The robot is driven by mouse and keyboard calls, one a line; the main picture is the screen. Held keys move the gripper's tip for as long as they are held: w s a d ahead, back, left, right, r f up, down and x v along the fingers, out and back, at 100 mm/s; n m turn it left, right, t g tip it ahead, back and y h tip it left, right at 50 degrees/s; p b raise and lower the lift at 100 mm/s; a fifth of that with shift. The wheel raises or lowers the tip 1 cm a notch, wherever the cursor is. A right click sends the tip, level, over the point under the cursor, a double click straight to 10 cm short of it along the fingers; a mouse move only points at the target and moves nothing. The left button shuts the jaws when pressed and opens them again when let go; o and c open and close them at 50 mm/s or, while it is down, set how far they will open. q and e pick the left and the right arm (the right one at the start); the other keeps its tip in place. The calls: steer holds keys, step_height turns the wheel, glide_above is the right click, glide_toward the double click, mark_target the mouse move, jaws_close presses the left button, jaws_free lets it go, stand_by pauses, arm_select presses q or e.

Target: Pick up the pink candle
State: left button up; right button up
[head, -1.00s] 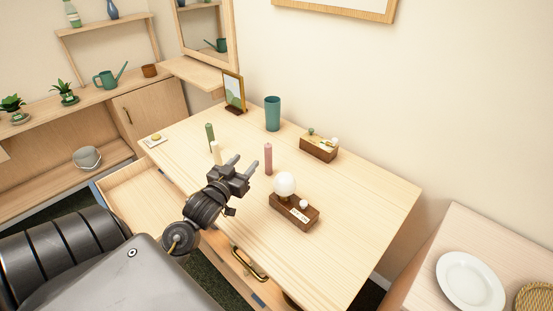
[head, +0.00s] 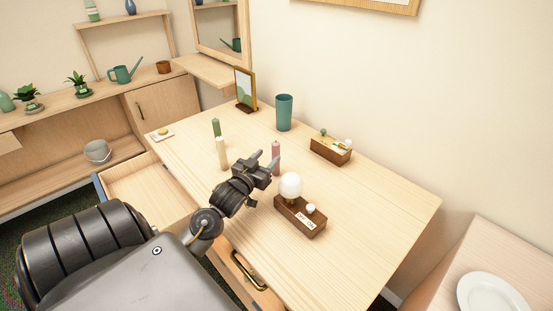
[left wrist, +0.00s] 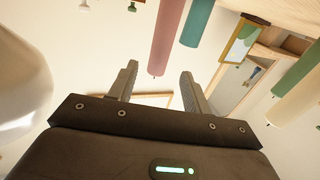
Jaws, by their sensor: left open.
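In the left wrist view, where things appear upside down, the pink candle (left wrist: 167,38) shows just beyond and between the open fingertips (left wrist: 158,82). I cannot see it touching either finger. My right gripper is not in view.
A cream candle (head: 222,154) and a green candle (head: 216,128) stand left of the gripper. A wooden block with a globe lamp (head: 291,185) is close on the right. A teal cup (head: 284,112), a picture frame (head: 246,90) and a wooden box (head: 331,150) are farther back. A drawer (head: 145,192) is open.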

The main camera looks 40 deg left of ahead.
mark_target(274, 150)
arm_select(q)
steer(key=shift+w+a, duration=0.1)
steer(key=shift+w, duration=0.3)
steer(key=shift+w+r, duration=0.3)
steer(key=shift+w, duration=0.1)
steer(key=p+x, duration=0.1)
steer(key=x, duration=0.3)
steer(key=shift+w, duration=0.25)
jaws_close()
